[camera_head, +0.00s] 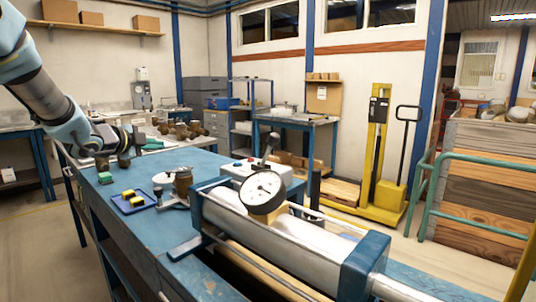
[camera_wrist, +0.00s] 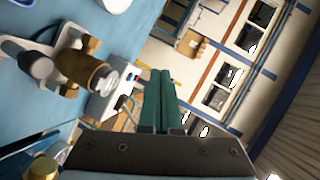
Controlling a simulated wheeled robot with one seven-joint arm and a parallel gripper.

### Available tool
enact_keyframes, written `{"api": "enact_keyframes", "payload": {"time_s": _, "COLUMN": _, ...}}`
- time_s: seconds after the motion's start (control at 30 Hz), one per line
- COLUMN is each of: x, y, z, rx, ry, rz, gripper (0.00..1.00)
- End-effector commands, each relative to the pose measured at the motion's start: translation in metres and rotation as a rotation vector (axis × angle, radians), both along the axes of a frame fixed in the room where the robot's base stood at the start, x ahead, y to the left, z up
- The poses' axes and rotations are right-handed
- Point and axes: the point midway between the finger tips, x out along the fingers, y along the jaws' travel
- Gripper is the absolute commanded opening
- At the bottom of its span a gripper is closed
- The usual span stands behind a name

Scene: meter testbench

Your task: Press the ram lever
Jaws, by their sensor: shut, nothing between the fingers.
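The ram lever, seemingly the dark-knobbed lever (camera_head: 271,142), stands upright on a pale control box (camera_head: 243,170) with red and green buttons, behind the ram cylinder (camera_head: 290,236). A round dial gauge (camera_head: 263,188) sits on the cylinder, in front of the box. My gripper (camera_head: 105,178) is at the left end of the blue bench, well apart from the lever. In the wrist view its green fingers (camera_wrist: 160,98) are together and empty. A pale box (camera_wrist: 106,98) shows beyond them there; I cannot make out the lever clearly in that view.
A brass meter (camera_head: 183,182) stands on the blue bench (camera_head: 150,228) between my gripper and the cylinder. It also shows in the wrist view (camera_wrist: 78,68). A blue tray (camera_head: 132,207) with yellow blocks lies nearby. A yellow lift truck (camera_head: 377,165) stands behind on the floor.

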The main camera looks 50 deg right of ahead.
Motion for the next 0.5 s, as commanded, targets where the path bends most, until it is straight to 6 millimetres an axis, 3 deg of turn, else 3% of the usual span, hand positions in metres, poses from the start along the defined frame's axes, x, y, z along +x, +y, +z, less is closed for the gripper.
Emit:
{"api": "enact_keyframes", "payload": {"time_s": 0.03, "x": -0.025, "y": -0.039, "z": -0.004, "rx": -0.020, "ry": -0.085, "rz": -0.148, "gripper": 0.00}}
{"api": "enact_keyframes", "payload": {"time_s": 0.1, "x": -0.063, "y": -0.079, "z": -0.001, "rx": -0.053, "ry": -0.201, "rz": -0.341, "gripper": 0.00}}
{"api": "enact_keyframes", "payload": {"time_s": 0.2, "x": -0.118, "y": -0.120, "z": -0.001, "rx": -0.108, "ry": -0.344, "rz": -0.588, "gripper": 0.00}}
{"api": "enact_keyframes", "payload": {"time_s": 0.33, "x": -0.175, "y": -0.147, "z": -0.006, "rx": -0.170, "ry": -0.473, "rz": -0.829, "gripper": 0.00}}
{"api": "enact_keyframes", "payload": {"time_s": 0.4, "x": -0.196, "y": -0.153, "z": -0.009, "rx": -0.195, "ry": -0.517, "rz": -0.915, "gripper": 0.00}}
{"api": "enact_keyframes", "payload": {"time_s": 0.5, "x": -0.212, "y": -0.157, "z": -0.010, "rx": -0.215, "ry": -0.551, "rz": -0.980, "gripper": 0.00}}
